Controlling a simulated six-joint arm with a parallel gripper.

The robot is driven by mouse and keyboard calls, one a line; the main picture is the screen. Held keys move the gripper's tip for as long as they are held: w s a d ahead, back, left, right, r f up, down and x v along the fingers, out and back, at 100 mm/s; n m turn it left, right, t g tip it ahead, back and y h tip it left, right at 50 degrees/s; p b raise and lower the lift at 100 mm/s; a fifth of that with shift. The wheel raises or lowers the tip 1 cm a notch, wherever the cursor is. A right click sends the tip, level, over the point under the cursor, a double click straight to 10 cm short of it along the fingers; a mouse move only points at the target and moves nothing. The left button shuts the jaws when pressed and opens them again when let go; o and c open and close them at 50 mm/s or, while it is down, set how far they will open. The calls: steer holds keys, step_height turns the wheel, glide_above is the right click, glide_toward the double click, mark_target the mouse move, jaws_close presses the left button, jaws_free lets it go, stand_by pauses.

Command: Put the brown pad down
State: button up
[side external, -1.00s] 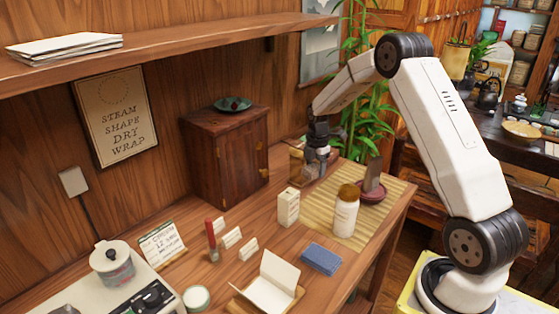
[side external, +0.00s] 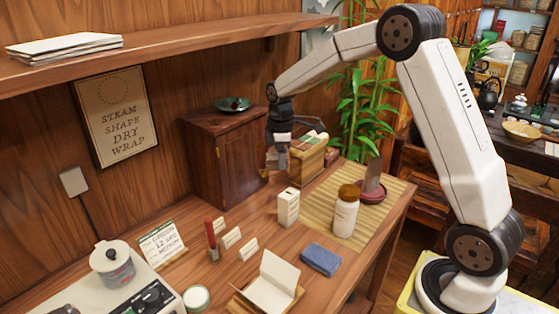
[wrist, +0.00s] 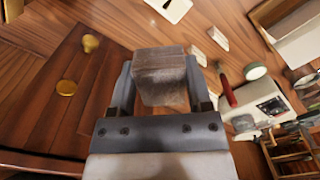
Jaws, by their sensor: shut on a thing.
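My gripper (side external: 277,164) hangs in front of the right side of the dark wooden cabinet, above the table. In the wrist view its two jaws are shut on the brown pad (wrist: 160,76), a dull grey-brown block with worn-looking faces. The pad is clear of the table. In the side view the pad is small and mostly lost among the jaws.
The cabinet (side external: 229,165) stands behind my gripper. A wooden rack (side external: 308,160) is just right of it. A white box (side external: 288,207), a brown-lidded jar (side external: 346,213), a blue pad (side external: 321,259) and small cards stand nearer the front. A shelf (side external: 170,48) runs overhead.

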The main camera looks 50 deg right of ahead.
steer(key=s+a+r+m, duration=0.2)
steer(key=a+r+m, duration=0.3)
steer(key=a, duration=0.6)
step_height(320, 180, up, 2)
steer(key=shift+a+r+m, duration=0.1)
steer(key=shift+a+m, duration=0.15)
steer(key=shift+m, duration=0.15)
steer(key=shift+s, duration=0.1)
steer(key=s+f+m, duration=0.1)
steer(key=s+f, duration=0.2)
steer(key=f, duration=0.3)
steer(key=s+f+m, duration=0.2)
steer(key=s+f, duration=0.1)
steer(key=f, duration=0.4)
steer(key=shift+f, duration=0.25)
